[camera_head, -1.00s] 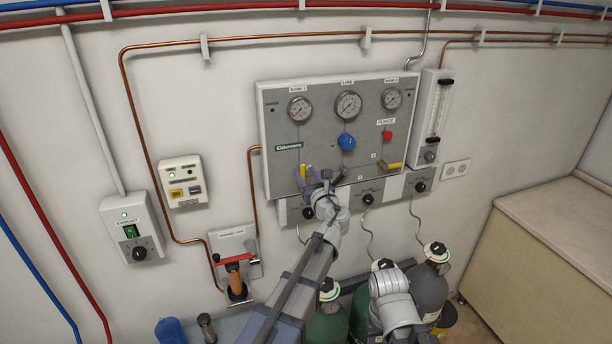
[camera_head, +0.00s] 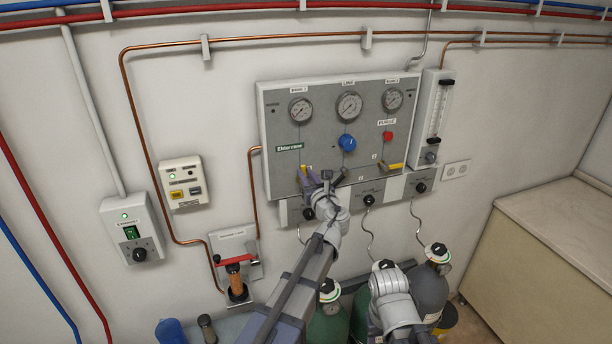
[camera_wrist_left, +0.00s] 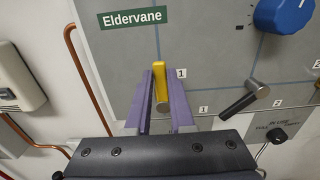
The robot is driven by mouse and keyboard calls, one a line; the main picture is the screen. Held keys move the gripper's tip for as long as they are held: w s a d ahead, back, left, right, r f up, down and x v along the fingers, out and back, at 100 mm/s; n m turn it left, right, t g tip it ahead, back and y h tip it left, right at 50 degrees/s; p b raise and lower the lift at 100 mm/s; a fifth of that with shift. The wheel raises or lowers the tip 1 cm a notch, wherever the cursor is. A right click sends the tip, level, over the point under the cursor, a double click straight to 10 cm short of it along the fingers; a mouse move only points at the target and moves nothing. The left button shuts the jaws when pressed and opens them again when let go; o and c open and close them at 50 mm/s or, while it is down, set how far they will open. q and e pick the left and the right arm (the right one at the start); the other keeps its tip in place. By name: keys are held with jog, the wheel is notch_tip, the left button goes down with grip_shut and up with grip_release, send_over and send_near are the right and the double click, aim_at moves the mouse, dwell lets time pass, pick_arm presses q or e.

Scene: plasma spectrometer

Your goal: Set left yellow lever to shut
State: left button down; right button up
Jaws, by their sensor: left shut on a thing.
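The left yellow lever (camera_wrist_left: 160,88) is upright on the grey gas panel (camera_head: 270,120), below the Eldervane label and beside a "1" mark. In the head view it is mostly hidden by my left gripper (camera_head: 307,174). The purple fingers of this gripper, seen in the left wrist view (camera_wrist_left: 160,100), stand on both sides of the lever and are shut on it. The second yellow lever (camera_head: 391,166) lies nearly level at the panel's lower right. My right arm shows at the bottom, but its gripper is not visible.
A blue knob (camera_head: 347,142) and a red purge button (camera_head: 388,135) are on the panel. A black-grey handle (camera_wrist_left: 244,100) is right of the lever. A copper pipe (camera_head: 252,190) runs left of the panel, and gas cylinders (camera_head: 428,290) stand below.

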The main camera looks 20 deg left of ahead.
pick_arm(q)
jog(key=shift+w, duration=0.1)
dwell(0.7)
dwell(0.3)
jog(key=n, duration=0.1)
jog(key=a+n, duration=0.1)
jog(key=n, duration=0.1)
jog(key=s+n, duration=0.1)
jog(key=shift+a+f+n+b, duration=0.2)
jog(key=shift+a+n+b, duration=0.1)
jog(key=shift+a, duration=0.1)
jog(key=n, duration=0.2)
jog(key=a+f+n+b, duration=0.1)
jog(key=shift+s+a+n, duration=0.1)
jog(key=shift+s+n, duration=0.2)
jog(key=shift+s, duration=0.05)
jog(key=n, duration=0.1)
jog(key=f+n+b, duration=0.1)
jog(key=n, duration=0.1)
jog(key=a+f+n, duration=0.1)
jog(key=n, duration=0.1)
jog(key=shift+s+b, duration=0.4)
jog(key=shift+a+f+n+b, duration=0.1)
jog(key=shift+f+n+b, duration=0.3)
jog(key=shift+n, duration=0.75)
jog(key=shift+f+n+b, duration=0.35)
jog(key=shift+n+b, duration=0.05)
jog(key=shift+n, duration=0.75)
